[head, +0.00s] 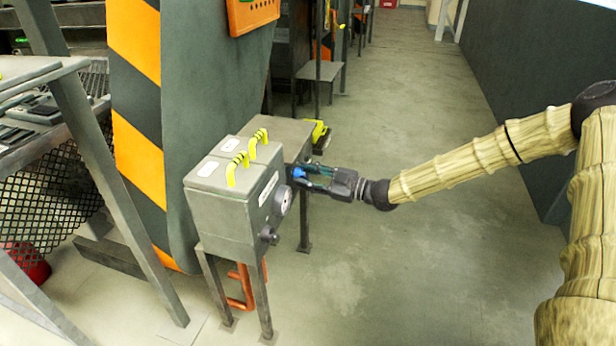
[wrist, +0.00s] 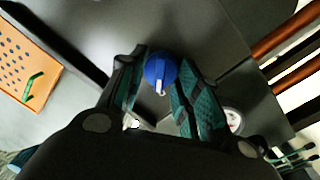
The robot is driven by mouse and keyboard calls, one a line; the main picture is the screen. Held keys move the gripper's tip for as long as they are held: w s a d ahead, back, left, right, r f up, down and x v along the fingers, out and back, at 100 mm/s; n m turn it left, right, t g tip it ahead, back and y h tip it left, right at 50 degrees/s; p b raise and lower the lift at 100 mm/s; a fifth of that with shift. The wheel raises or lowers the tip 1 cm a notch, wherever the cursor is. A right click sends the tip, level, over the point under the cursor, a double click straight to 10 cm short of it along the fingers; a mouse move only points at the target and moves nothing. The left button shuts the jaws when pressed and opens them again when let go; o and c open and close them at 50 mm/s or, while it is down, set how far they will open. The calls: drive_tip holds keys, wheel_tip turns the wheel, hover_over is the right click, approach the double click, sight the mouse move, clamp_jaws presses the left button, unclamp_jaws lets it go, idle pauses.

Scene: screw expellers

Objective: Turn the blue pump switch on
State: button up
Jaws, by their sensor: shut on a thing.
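The blue pump switch (wrist: 160,70) is a round blue knob with a pale pointer mark, on the grey face of a control box. In the head view only a bit of its blue (head: 299,173) shows at the fingertips, on the side of the rear grey box (head: 283,133). My gripper (head: 306,175) reaches it from the right. In the wrist view the two green-padded fingers (wrist: 158,85) stand on either side of the knob and are shut on it. The pointer mark points toward the bottom of the wrist view.
An orange-and-black striped machine (head: 140,120) stands behind. The floor (head: 400,230) below my arm is clear. A dark wall (head: 545,90) runs along the right.

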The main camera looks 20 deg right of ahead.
drive_tip(key=shift+r+p, duration=0.15)
drive_tip(key=shift+p, duration=0.3)
drive_tip(key=m+g+p, duration=0.1)
drive_tip(key=m+p, duration=1)
drive_tip(key=p, duration=0.2)
drive_tip(key=shift+r+p, duration=0.1)
drive_tip(key=shift+p, duration=0.3)
drive_tip(key=m+p, duration=0.2)
drive_tip(key=m, duration=0.1)
drive_tip(key=shift+w+m+g+p, duration=0.15)
drive_tip(key=shift+m+g+p, duration=0.15)
drive_tip(key=shift+m+p, duration=0.1)
drive_tip(key=shift+f, duration=0.2)
drive_tip(key=o, duration=1)
drive_tip(key=shift+o, duration=0.2)
drive_tip(key=shift+d, duration=0.1)
